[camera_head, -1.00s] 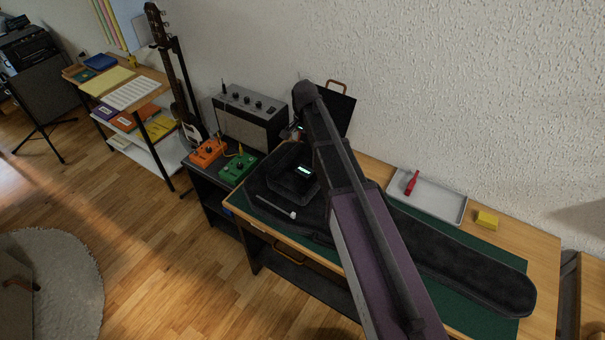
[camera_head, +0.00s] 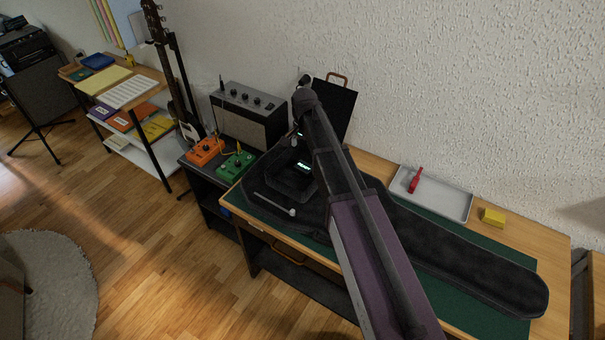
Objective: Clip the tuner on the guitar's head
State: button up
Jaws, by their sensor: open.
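The guitar (camera_head: 175,75) stands upright on a stand at the back left, its head (camera_head: 152,18) near the top edge of the picture. A small dark device with a lit green display, which looks like the tuner (camera_head: 304,166), sits in a black compartment of the guitar case on the table. My arm reaches over the table from the lower right. My gripper (camera_head: 294,143) is small and partly hidden by the arm; it is open, near and just above the lit device in the picture. I cannot tell whether it touches it.
The black case (camera_head: 460,262) lies on a green mat on the wooden table, with a metallic rod (camera_head: 274,205). An amplifier (camera_head: 245,115), orange pedal (camera_head: 205,151) and green pedal (camera_head: 236,165) stand between table and guitar. A grey tray (camera_head: 450,203) and yellow block (camera_head: 493,217) lie right.

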aim_at(304, 166)
jog(key=shift+f+b, duration=1.3)
jog(key=shift+f, duration=0.3)
jog(key=shift+f, duration=0.15)
jog(key=shift+s+f+b, duration=0.2)
jog(key=shift+f+b, duration=2.25)
jog(key=shift+b, duration=0.15)
jog(key=c, duration=0.8)
